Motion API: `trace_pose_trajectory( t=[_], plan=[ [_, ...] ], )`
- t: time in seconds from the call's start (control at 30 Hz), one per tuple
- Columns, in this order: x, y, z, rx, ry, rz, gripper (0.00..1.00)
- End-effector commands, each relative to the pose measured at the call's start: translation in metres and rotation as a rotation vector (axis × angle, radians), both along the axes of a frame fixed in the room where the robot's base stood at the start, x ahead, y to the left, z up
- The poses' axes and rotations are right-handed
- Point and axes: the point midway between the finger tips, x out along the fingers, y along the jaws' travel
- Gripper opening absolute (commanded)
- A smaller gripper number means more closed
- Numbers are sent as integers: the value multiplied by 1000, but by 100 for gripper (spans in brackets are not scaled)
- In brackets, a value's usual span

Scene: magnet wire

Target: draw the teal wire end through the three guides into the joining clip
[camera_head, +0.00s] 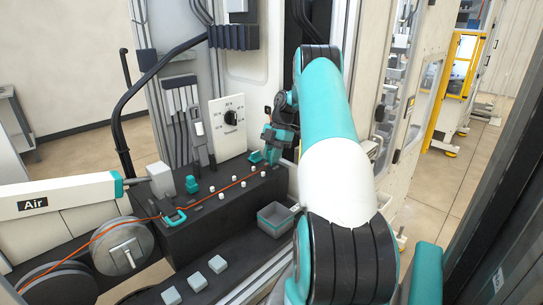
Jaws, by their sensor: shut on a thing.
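My gripper (268,155) is over the far right end of the black block, shut on a small teal piece that looks like the wire end; its jaws largely hide it. The orange-red wire (215,191) runs from the lower left through a teal loop (174,217) at the block's left end. It continues across the block top, between small white pegs (234,186), up to my gripper. I cannot tell which pegs form the three guides. A teal knob-like part (192,184) stands on the block behind the wire. I cannot clearly make out the joining clip.
The black block (215,222) carries the pegs. Wire spools (122,246) are at lower left. My arm covers the right middle.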

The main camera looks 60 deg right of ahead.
Motion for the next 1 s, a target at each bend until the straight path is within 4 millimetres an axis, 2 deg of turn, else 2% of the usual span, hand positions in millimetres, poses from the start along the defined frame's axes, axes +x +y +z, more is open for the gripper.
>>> trace_pose_trajectory(
  t=[0.47, 0.5, 0.6, 1.0],
  plan=[
    [0, 0, -7, 0, 0, 1, 0],
    [0, 0, -6, 0, 0, 1, 28],
    [0, 0, -6, 0, 0, 0, 51],
    [0, 0, -6, 0, 0, 0, 51]
  ],
)
